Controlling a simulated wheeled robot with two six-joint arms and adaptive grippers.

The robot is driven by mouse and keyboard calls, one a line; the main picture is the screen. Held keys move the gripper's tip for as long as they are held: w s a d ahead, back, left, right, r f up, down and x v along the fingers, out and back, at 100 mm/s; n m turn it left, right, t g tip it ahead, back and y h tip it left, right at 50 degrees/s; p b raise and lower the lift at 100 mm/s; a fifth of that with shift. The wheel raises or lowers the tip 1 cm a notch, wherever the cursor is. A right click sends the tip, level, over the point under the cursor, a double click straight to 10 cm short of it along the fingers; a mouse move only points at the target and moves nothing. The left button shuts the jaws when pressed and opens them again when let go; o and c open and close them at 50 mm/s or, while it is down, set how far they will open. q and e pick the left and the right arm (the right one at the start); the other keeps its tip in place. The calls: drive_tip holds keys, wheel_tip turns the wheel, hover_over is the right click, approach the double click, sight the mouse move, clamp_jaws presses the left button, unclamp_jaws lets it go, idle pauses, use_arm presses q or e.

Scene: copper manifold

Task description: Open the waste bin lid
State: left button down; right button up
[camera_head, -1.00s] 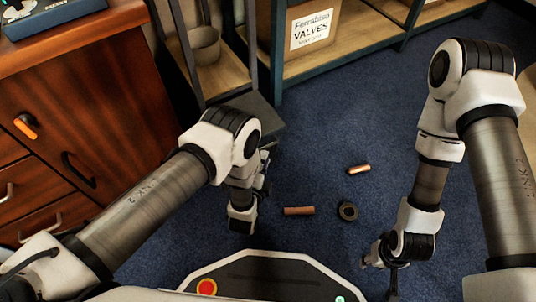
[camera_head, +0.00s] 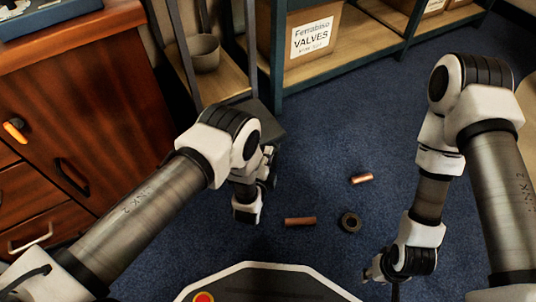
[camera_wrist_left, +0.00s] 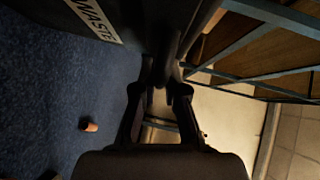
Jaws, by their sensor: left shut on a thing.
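The waste bin is a dark box whose top (camera_head: 265,124) shows partly behind my left arm in the head view, beside the shelf. In the left wrist view its dark front carries a white WASTE label (camera_wrist_left: 94,17). My left gripper (camera_head: 267,160) is beside the bin, its fingertips mostly hidden in the head view. In the wrist view the left gripper (camera_wrist_left: 160,78) is closed on a dark part at the bin's edge; the exact part is too dark to tell. My right gripper (camera_head: 373,271) hangs low over the floor, apart from the bin, its fingers unclear.
A wooden cabinet (camera_head: 85,95) stands at left. A shelf (camera_head: 330,69) behind holds a VALVES box (camera_head: 312,35) and a grey pot (camera_head: 204,53). Copper pipe pieces (camera_head: 361,178) (camera_head: 300,221) and a dark ring (camera_head: 349,222) lie on the blue carpet (camera_head: 345,130).

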use_arm(q)
drive_tip(key=w+a+r+n+g+p, duration=0.1)
drive_tip(key=r+g+p, duration=0.1)
drive_tip(key=r+p, duration=0.4)
drive_tip(key=w+a+r+n+g+h+p, duration=0.1)
drive_tip(key=w+r+n+g+p, duration=0.1)
drive_tip(key=r+p, duration=0.5)
drive_tip(key=shift+w+a+r+n+g+p, duration=0.25)
drive_tip(key=shift+g+p, duration=0.35)
drive_tip(key=shift+p, duration=0.3)
drive_tip(key=shift+s, duration=0.1)
drive_tip(key=c, duration=1.5)
unclamp_jaws()
drive_tip(key=v, duration=1.2)
